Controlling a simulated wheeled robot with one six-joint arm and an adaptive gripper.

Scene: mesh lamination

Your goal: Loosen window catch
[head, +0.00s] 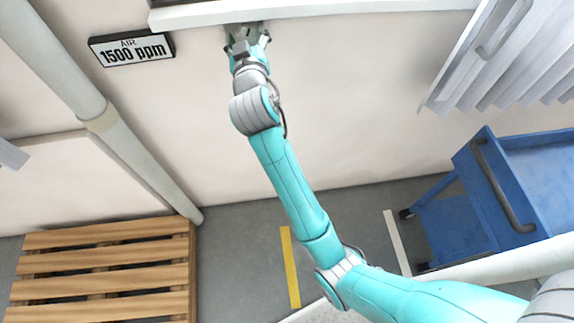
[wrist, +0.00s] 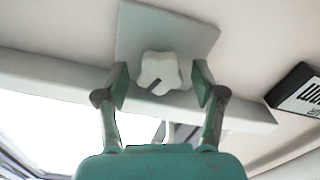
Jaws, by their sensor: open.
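The window catch shows in the wrist view as a pale lobed knob (wrist: 158,66) with a dark mark on it. It sits on a square light grey plate (wrist: 190,32) beside the window frame. My gripper (wrist: 161,84) is open, with one finger to the left and one to the right of the knob. Gaps show between the fingers and the knob in this view. I cannot tell how far the fingertips reach in depth. In the head view my gripper (head: 246,32) is at the white window ledge (head: 350,6), and the knob cannot be made out there.
A black-edged AIR 1500 ppm sign (head: 131,48) is on the wall left of my gripper. A pipe (head: 60,65) runs down the left. A wooden pallet (head: 100,260), a blue cart (head: 500,190) and white slats (head: 500,65) stand apart from my gripper.

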